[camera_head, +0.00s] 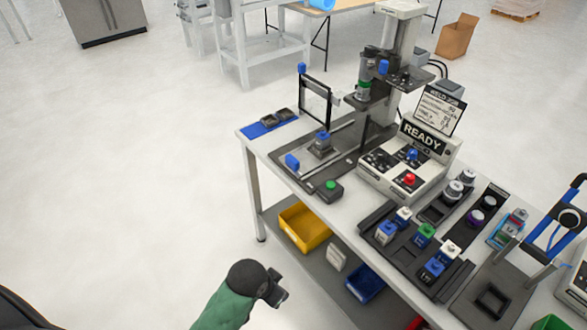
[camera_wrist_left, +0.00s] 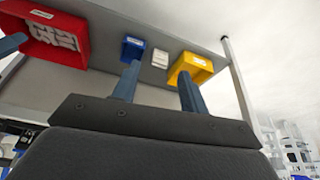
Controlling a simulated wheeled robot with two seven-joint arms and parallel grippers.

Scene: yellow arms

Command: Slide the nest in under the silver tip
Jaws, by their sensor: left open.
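The nest (camera_head: 322,146), a grey block with a blue top, sits on a dark slide plate (camera_head: 345,140) at the left part of the bench. A blue handle block (camera_head: 292,162) is at the plate's front left. The welder head (camera_head: 364,91) with a green ring hangs from a column behind and to the right of the nest. Its silver tip is too small to make out. My left gripper (camera_head: 276,291) is low in front of the bench, well away from the nest. In the left wrist view the left gripper (camera_wrist_left: 160,70) is open and empty. My right gripper is not in view.
A control box (camera_head: 410,165) reading READY stands right of the slide plate. A black frame (camera_head: 315,103) stands behind the nest. A black tray (camera_head: 418,245) holds several small blocks. Yellow (camera_head: 304,226) and blue (camera_head: 365,284) bins sit on the lower shelf. The floor at left is clear.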

